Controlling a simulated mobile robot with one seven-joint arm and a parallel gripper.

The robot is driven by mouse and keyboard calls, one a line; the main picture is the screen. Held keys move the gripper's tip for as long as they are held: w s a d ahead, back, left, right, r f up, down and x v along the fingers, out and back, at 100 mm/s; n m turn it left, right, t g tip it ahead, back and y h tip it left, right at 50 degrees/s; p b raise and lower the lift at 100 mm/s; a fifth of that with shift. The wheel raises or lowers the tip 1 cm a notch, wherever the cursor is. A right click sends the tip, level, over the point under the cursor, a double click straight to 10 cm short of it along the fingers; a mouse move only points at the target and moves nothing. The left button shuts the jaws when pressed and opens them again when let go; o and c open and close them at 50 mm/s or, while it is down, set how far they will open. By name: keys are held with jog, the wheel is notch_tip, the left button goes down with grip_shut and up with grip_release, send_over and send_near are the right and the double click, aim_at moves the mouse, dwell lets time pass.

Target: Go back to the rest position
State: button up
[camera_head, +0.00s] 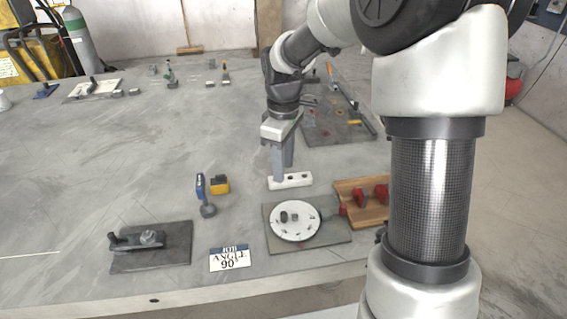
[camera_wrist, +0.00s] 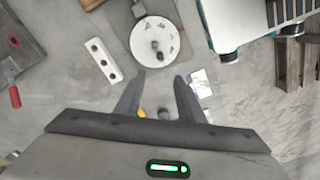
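My gripper (camera_head: 283,168) is above the grey worktable (camera_head: 130,160). In the head view its fingers come down just behind a white block with holes (camera_head: 291,181). In the wrist view my gripper (camera_wrist: 160,78) has its two fingers spread apart with nothing held between them. The white block (camera_wrist: 103,61) lies to the left of the fingers there, clear of them. A round white dial (camera_head: 296,222) with small dark pieces on it sits on a grey plate (camera_head: 338,238); the dial (camera_wrist: 172,42) also shows beyond the fingertips in the wrist view.
A wooden board with red parts (camera_head: 362,196) is right of the dial. The table's left middle is clear.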

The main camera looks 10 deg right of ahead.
jog(key=s+d+r+m+t+p, duration=0.1)
jog(key=s+r+m+p, duration=0.3)
jog(key=s+r, duration=0.7)
jog(key=s+d+r+m+t+p, duration=0.2)
jog(key=s+r+m+t+p, duration=0.2)
jog(key=s+r+m, duration=0.3)
jog(key=s+r, duration=0.3)
jog(key=r, duration=0.1)
jog(key=shift+s+d+r+t, duration=0.15)
jog(key=shift+s+d+t, duration=0.15)
jog(key=shift+s, duration=0.1)
